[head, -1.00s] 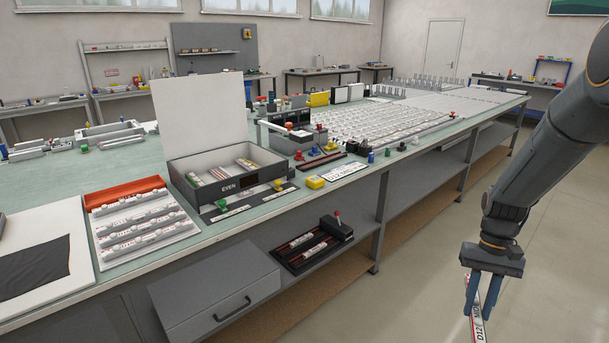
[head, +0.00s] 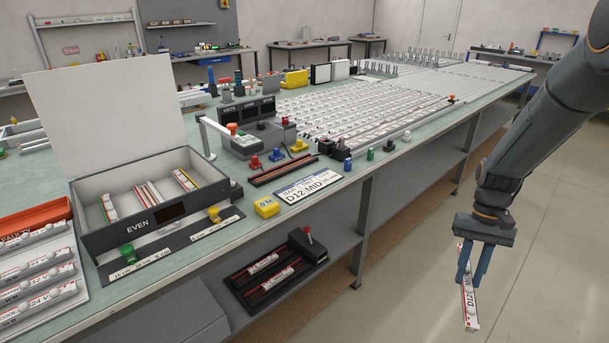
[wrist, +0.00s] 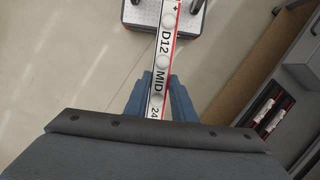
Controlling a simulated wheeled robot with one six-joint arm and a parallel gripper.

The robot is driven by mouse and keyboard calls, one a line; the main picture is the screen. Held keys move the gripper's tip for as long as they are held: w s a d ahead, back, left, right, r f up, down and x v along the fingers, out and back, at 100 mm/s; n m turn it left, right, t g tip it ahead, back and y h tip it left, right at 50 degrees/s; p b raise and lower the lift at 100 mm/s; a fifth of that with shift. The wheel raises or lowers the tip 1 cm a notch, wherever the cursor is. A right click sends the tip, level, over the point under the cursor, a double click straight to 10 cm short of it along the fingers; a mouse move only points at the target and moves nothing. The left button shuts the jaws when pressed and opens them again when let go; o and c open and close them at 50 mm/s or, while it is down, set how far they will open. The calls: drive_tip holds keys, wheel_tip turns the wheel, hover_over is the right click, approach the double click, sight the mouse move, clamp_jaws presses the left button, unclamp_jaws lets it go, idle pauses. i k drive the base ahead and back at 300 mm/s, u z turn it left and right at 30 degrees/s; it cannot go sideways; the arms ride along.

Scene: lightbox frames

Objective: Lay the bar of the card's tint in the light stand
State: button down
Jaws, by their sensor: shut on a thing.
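My gripper (head: 473,272) is shut on a white bar (head: 469,312) with red edging, hanging over the floor to the right of the bench. In the wrist view the bar (wrist: 165,45) reads D12, MID and 24 and passes between the fingers (wrist: 160,95). A tint card (head: 310,186) near the bench's front edge also reads D12 MID. I cannot tell for certain which of these is the light stand.
An open box marked EVEN (head: 130,228) holds several bars. Bar trays (head: 30,292) stand at left, and rows of bars (head: 350,110) fill the bench behind. A yellow block (head: 266,207) and coloured knobs stand near the edge. The under-shelf (head: 340,250) holds another rack with bars.

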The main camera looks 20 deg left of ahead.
sight(154, 204)
drive_tip(key=u, duration=1.05)
